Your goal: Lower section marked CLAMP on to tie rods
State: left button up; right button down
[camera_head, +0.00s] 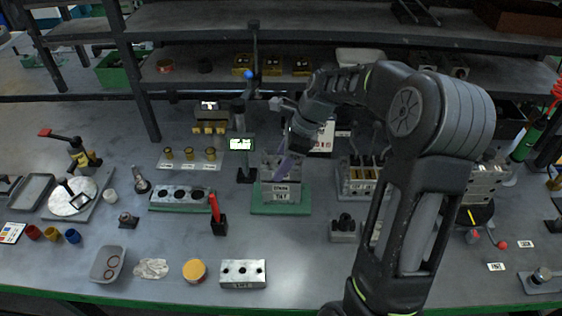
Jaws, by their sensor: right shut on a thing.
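A grey valve stack (281,193) stands on a green base (281,210) at the middle of the bench. Its lower label looks like TILT; the upper label is too small to read surely. My right gripper (283,165) reaches down over the stack from the right. It is shut on a grey section at the top of the stack, largely hidden by the fingers. I cannot tell if that section is marked CLAMP, or whether it touches the section below. The tie rods are mostly hidden by the gripper. My left gripper is not in view.
A loose grey block (243,273) with several holes lies at the front. A red-handled tool (216,214) stands left of the stack. A slotted holder (357,177) stands to its right. A long block on a green strip (181,197) lies further left.

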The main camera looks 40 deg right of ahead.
jog(key=shift+f, duration=0.55)
jog(key=shift+c, duration=2.4)
grip_release()
jog(key=shift+f, duration=0.1)
jog(key=shift+b+v, duration=0.6)
jog(key=shift+v, duration=3.35)
